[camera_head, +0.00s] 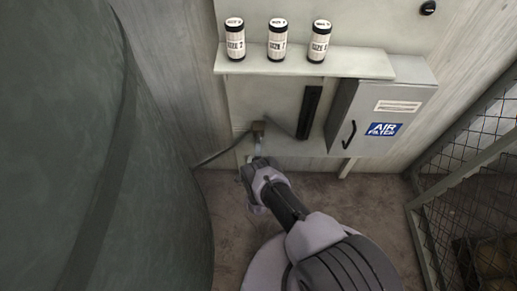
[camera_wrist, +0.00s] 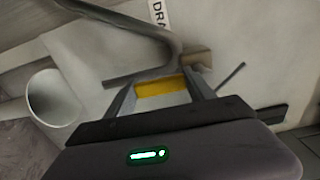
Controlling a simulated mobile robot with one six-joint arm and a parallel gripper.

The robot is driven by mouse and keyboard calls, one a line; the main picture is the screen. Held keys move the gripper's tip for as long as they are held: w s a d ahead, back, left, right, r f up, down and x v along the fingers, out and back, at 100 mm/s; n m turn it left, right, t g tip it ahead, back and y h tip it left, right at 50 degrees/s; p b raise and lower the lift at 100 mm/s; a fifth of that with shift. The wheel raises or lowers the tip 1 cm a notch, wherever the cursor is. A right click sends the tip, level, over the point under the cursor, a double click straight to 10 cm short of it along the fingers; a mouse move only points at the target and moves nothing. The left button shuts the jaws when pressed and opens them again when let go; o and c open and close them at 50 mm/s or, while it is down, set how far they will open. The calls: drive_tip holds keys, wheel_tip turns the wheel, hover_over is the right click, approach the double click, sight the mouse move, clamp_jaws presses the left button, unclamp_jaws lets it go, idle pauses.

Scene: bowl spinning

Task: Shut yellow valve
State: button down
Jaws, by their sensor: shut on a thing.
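The yellow valve handle (camera_wrist: 163,87) shows in the wrist view as a flat yellow piece between the two fingers of my gripper (camera_wrist: 161,92). The gripper is shut on it, with one finger at each side. In the head view my gripper (camera_head: 256,163) is low at the wall panel, just below a small brownish fitting (camera_head: 258,128). The yellow handle cannot be made out there, hidden by my gripper and wrist.
A grey pipe (camera_wrist: 140,35) and a white round pipe end (camera_wrist: 48,95) lie close to my gripper. A grey air filter box (camera_head: 375,110) is to the right, under a shelf (camera_head: 300,62) with 3 canisters. A large green tank (camera_head: 60,150) stands left, a mesh fence (camera_head: 465,165) right.

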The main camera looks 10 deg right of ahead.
drive_tip(key=shift+c, duration=1.6)
unclamp_jaws()
drive_tip(key=shift+s, duration=0.1)
drive_tip(key=b+v, duration=0.1)
drive_tip(key=v, duration=1.6)
drive_tip(key=shift+s+a, duration=0.15)
drive_tip(key=shift+s, duration=0.05)
